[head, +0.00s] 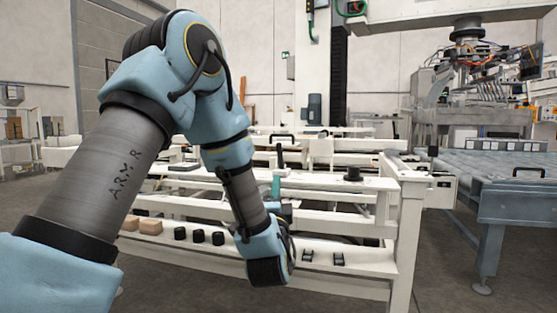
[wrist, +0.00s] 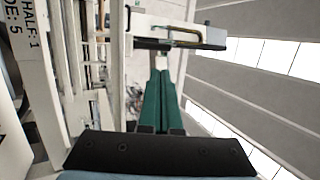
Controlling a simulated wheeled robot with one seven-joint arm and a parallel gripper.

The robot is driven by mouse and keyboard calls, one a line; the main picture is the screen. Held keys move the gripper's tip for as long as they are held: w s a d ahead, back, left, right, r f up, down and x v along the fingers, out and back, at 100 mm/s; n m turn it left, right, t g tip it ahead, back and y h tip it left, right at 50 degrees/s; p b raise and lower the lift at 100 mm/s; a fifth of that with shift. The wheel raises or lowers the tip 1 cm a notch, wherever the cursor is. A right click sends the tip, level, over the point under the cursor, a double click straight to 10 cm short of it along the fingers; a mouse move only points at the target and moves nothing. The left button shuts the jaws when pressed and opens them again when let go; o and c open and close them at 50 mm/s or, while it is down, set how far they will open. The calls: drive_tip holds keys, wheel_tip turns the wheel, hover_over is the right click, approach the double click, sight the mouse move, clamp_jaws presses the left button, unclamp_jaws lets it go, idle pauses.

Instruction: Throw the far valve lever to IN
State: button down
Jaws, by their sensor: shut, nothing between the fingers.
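My gripper (head: 276,178) points upward in front of the white machine frame, its green fingers together and empty. In the wrist view the shut fingers (wrist: 159,74) reach toward a pale bar (wrist: 212,38) with a copper-coloured handle-like piece (wrist: 184,32). A dark block sits just beyond the fingertips; I cannot tell whether they touch it. In the head view a dark upright piece (head: 280,155) stands right above the fingertips. I cannot tell for sure which piece is the far valve lever, and no IN marking is readable.
A white rail (head: 335,187) carries a black knob (head: 353,174) to the right. Several black pieces (head: 197,236) and cardboard-coloured boxes (head: 150,226) sit on the lower shelf (head: 350,268). A roller conveyor (head: 500,168) stands at the right. Floor between them is clear.

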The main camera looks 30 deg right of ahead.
sight(280, 151)
drive_tip(key=b+x, duration=0.1)
drive_tip(key=x, duration=1.1)
drive_tip(key=shift+w+d+r+b, duration=0.15)
drive_tip(key=shift+w+b, duration=0.1)
drive_tip(key=shift+b, duration=0.15)
